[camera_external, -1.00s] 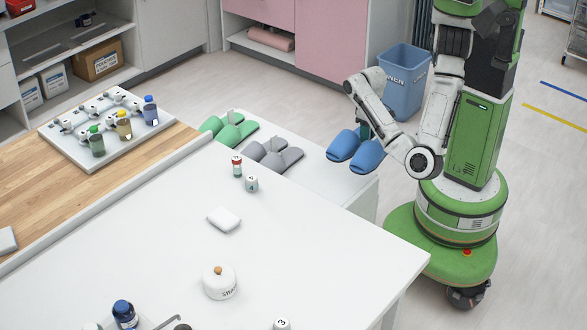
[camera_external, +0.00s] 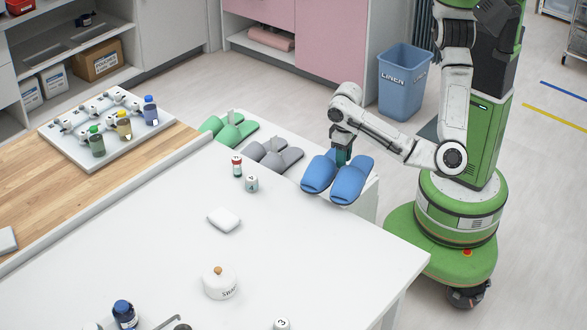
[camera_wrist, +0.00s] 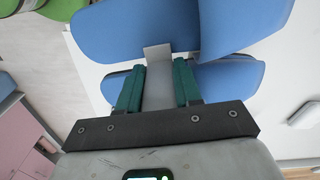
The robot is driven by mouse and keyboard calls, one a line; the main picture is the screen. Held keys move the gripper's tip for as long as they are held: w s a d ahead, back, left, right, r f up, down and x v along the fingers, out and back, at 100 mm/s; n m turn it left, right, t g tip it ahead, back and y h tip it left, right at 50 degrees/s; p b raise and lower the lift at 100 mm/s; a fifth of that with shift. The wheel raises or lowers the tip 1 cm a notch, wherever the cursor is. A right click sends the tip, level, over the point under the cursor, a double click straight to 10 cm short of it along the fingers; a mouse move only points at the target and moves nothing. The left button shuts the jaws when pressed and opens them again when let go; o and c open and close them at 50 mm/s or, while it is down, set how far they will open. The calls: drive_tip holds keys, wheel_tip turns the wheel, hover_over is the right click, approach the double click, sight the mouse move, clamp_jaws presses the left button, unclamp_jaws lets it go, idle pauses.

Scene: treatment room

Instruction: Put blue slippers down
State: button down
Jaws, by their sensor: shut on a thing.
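The pair of blue slippers (camera_external: 350,182) hangs at my gripper (camera_external: 343,154), over the right part of the low white bench (camera_external: 250,122) and close to the white table's far edge. In the wrist view, my gripper (camera_wrist: 158,72) has its green fingers on either side of a pale upright tab between the two blue slippers (camera_wrist: 225,25), shut on it. Whether the soles touch anything below cannot be told. Grey slippers (camera_external: 274,155) and green slippers (camera_external: 229,128) stand on the bench to the left.
The white table (camera_external: 320,240) lies in front, with a red-capped bottle (camera_external: 237,167), a white numbered jar (camera_external: 251,183), a white soap-like block (camera_external: 223,219) and a lidded pot (camera_external: 220,282). A blue linen bin (camera_external: 402,85) stands on the floor behind.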

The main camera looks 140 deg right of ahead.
drive_tip(key=shift+n, duration=0.6)
drive_tip(key=w+a+r, duration=0.1)
drive_tip(key=w+a, duration=0.1)
drive_tip(key=w, duration=0.1)
drive_tip(key=w+a+r, duration=0.2)
drive_tip(key=w, duration=0.2)
drive_tip(key=w+a+r+p, duration=0.1)
drive_tip(key=w+a+r, duration=0.1)
drive_tip(key=w+a, duration=0.1)
drive_tip(key=shift+w+a, duration=0.1)
drive_tip(key=shift+w, duration=0.05)
drive_tip(key=w+a+r, duration=0.5)
drive_tip(key=w+a, duration=0.2)
drive_tip(key=a, duration=0.1)
drive_tip(key=shift+n, duration=0.3)
drive_tip(key=w+f+b, duration=0.1)
drive_tip(key=w+f, duration=0.2)
drive_tip(key=w, duration=0.1)
drive_tip(key=w+f+b, duration=0.1)
drive_tip(key=w+f, duration=0.2)
drive_tip(key=w, duration=0.2)
drive_tip(key=w+f+b, duration=0.1)
drive_tip(key=w+f, duration=0.2)
drive_tip(key=w, duration=0.1)
drive_tip(key=shift+w+b, duration=0.2)
drive_tip(key=shift+b, duration=0.1)
drive_tip(key=shift+w+f, duration=0.2)
drive_tip(key=shift+f, duration=1.65)
drive_tip(key=shift+d+f, duration=0.1)
